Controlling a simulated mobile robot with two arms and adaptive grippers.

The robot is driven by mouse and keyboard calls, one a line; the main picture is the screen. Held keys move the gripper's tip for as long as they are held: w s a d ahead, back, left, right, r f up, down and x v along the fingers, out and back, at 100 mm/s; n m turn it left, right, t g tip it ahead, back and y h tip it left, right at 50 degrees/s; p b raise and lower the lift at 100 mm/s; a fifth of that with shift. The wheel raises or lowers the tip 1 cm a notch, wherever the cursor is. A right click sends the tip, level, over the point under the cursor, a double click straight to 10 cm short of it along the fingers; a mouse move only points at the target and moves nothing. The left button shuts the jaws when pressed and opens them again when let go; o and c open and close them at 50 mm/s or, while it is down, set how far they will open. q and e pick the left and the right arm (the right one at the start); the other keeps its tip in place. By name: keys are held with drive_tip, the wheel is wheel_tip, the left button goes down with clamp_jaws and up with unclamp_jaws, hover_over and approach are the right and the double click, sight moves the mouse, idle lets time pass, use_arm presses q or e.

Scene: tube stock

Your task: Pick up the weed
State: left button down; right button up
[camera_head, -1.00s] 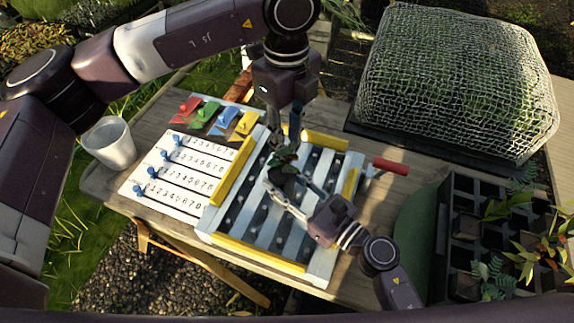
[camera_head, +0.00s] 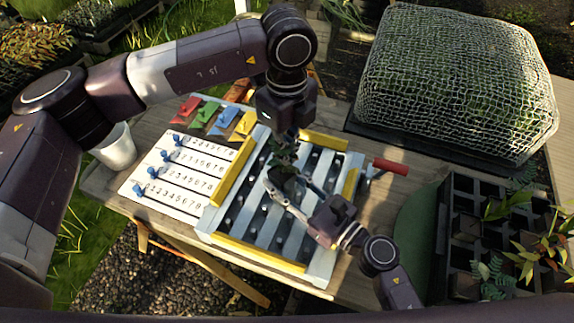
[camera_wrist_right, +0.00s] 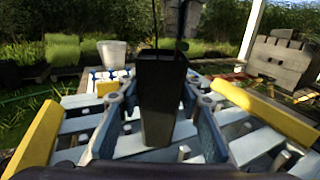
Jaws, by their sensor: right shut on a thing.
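My right gripper (camera_head: 283,190) is shut on a black, square, tapered tube (camera_wrist_right: 160,100), which stands upright between its fingers above the slatted tray in the right wrist view. In the head view the tube (camera_head: 284,180) is small and dark. My left gripper (camera_head: 284,140) points down just above and behind the tube. Dark green leaves (camera_head: 282,157) show between the left fingertips and the tube; they may be the weed. Whether the left fingers touch or hold them is too small to tell. Thin dark shapes rise above the tube in the right wrist view.
A slatted tray with yellow bars (camera_head: 258,250) fills the table's middle. A number board (camera_head: 180,185) and coloured tags (camera_head: 210,118) lie to its left; a white cup (camera_head: 117,150) stands farther left. A netted cover (camera_head: 455,85) and black cell tray (camera_head: 460,215) are right.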

use_arm(q)
wheel_tip(320, 180, up, 10)
drive_tip(key=shift+r, duration=0.1)
use_arm(e)
drive_tip(key=o, duration=1.4)
drive_tip(key=shift+c, duration=0.2)
drive_tip(key=v, duration=1.2)
drive_tip(key=shift+s, duration=0.1)
